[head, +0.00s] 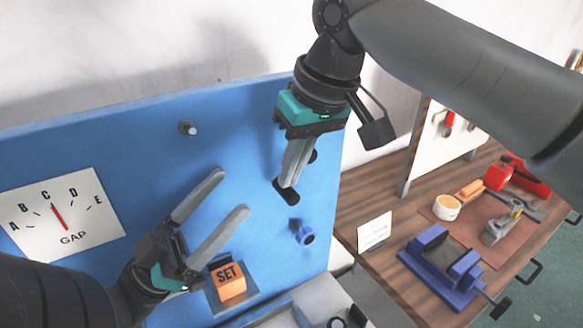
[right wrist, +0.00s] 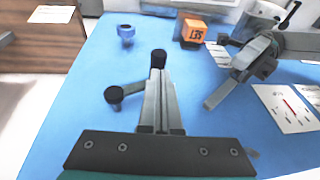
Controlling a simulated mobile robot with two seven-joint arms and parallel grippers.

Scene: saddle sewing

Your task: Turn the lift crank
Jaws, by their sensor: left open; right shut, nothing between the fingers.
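The crank on the blue upright panel (head: 120,140) is mostly hidden behind my right gripper (head: 291,184) in the head view. In the right wrist view a grey crank arm with a black knob (right wrist: 113,94) shows beside the fingers. A second black rounded piece (right wrist: 158,59) shows at the fingertips; in the head view a black piece (head: 285,196) is at the same place. My right gripper is shut and empty; whether its fingertips touch the black piece cannot be told. My left gripper (head: 234,191) is open and empty in front of the panel, left of the crank.
A GAP dial (head: 65,213), a metal peg (head: 188,128) and a blue knob (head: 305,234) are on the panel. An orange SET block (head: 229,281) sits below. A wooden bench (head: 375,285) at right holds a blue vise (head: 440,262) and tools.

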